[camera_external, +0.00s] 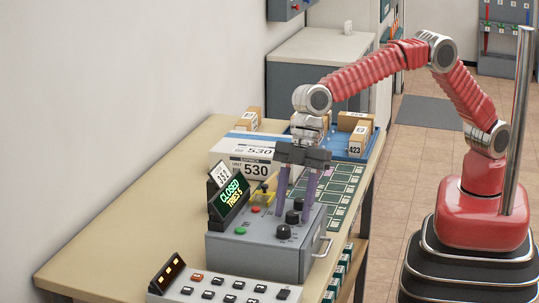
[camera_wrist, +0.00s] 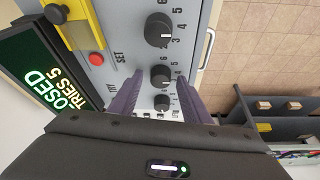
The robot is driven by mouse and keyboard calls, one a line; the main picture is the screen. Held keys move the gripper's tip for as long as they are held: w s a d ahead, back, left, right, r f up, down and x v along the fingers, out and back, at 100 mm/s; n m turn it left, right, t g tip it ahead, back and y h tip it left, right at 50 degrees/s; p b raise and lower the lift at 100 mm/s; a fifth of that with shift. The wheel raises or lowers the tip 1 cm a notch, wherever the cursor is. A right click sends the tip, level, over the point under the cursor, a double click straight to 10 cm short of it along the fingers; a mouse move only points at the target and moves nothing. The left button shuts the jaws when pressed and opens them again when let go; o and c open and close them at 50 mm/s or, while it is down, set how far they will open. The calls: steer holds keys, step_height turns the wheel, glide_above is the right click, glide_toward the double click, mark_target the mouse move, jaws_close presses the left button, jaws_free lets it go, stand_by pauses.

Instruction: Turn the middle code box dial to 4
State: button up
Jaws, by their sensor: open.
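The grey code box (camera_external: 255,246) stands on the table with three black dials in a row on its top. The near dial (camera_external: 283,231), the middle dial (camera_external: 292,216) and the far dial (camera_external: 298,203) show, also in the wrist view, where the middle dial (camera_wrist: 161,76) lies between my fingertips. My gripper (camera_external: 294,210) points down with its two purple fingers apart, one on each side of the middle dial; contact cannot be told. Numbers ring each dial, but the middle dial's setting is too small to read surely. The box display (camera_external: 232,198) reads CLOSED, TRIES 5.
A red button (camera_wrist: 96,58) and a yellow part (camera_wrist: 75,18) sit beside the dials. A card (camera_external: 220,174) stands behind the display. A keypad panel (camera_external: 222,290) is in front. A parcel marked 530 (camera_external: 240,158) and a blue tray (camera_external: 355,145) stand behind.

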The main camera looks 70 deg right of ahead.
steer(key=shift+r, duration=0.1)
steer(key=w+v, duration=0.1)
steer(key=v, duration=1.2)
steer(key=shift+s+d+r, duration=0.15)
steer(key=shift+s+r, duration=0.05)
steer(key=shift+s, duration=0.3)
steer(key=s+d+f+m+h, duration=0.1)
steer(key=s+d+f+m, duration=0.1)
steer(key=d+f+m, duration=0.35)
steer(key=s+d+m+t+h, duration=0.1)
steer(key=s+d+m, duration=0.2)
steer(key=d, duration=1.2)
steer(key=s+d+r+m+t+h, duration=0.1)
steer(key=s+d+m, duration=0.3)
steer(key=s+d, duration=0.5)
steer(key=s+d+r+m+t+h, duration=0.1)
steer(key=s+d, duration=0.5)
steer(key=d, duration=1.6)
steer(key=shift+d+m+t, duration=0.25)
steer(key=shift+m+t, duration=0.65)
steer(key=shift+m, duration=0.35)
